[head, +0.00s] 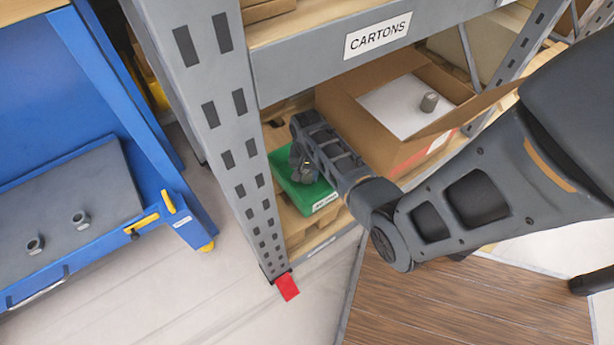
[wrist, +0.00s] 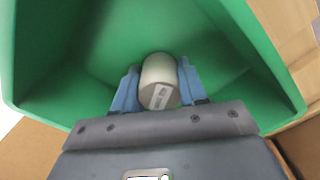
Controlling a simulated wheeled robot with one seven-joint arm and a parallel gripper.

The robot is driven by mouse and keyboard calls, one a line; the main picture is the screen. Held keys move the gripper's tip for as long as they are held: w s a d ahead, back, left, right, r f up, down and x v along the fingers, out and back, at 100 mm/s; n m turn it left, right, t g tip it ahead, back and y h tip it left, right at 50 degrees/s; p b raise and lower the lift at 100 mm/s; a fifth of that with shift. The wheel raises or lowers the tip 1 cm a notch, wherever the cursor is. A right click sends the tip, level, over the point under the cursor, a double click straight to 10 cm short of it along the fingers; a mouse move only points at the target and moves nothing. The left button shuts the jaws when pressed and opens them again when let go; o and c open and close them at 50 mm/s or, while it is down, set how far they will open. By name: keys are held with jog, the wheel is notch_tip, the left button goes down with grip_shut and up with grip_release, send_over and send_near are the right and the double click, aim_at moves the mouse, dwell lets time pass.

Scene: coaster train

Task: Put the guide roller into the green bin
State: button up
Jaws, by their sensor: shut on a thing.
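The guide roller (wrist: 159,82) is a pale grey-beige cylinder with a small printed label on its near end. In the wrist view my gripper (wrist: 158,85) is shut on it, with one blue finger on each side. The roller and fingers are inside the outline of the green bin (wrist: 60,88); I cannot tell whether the roller touches the bin floor. In the head view the green bin (head: 318,191) stands on the lower shelf, and my gripper (head: 302,170) is over it. The roller is hidden there by my gripper and arm.
The grey rack upright (head: 223,120) is left of the bin, and the shelf beam (head: 330,58) is above. A blue cart (head: 130,100) stands at the left.

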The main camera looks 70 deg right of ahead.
jog(key=shift+f, duration=0.3)
jog(key=shift+f, duration=0.2)
jog(key=o, duration=1.1)
jog(key=shift+r, duration=0.1)
notch_tip(320, 180, up, 12)
jog(key=p, duration=0.5)
jog(key=shift+r, duration=0.15)
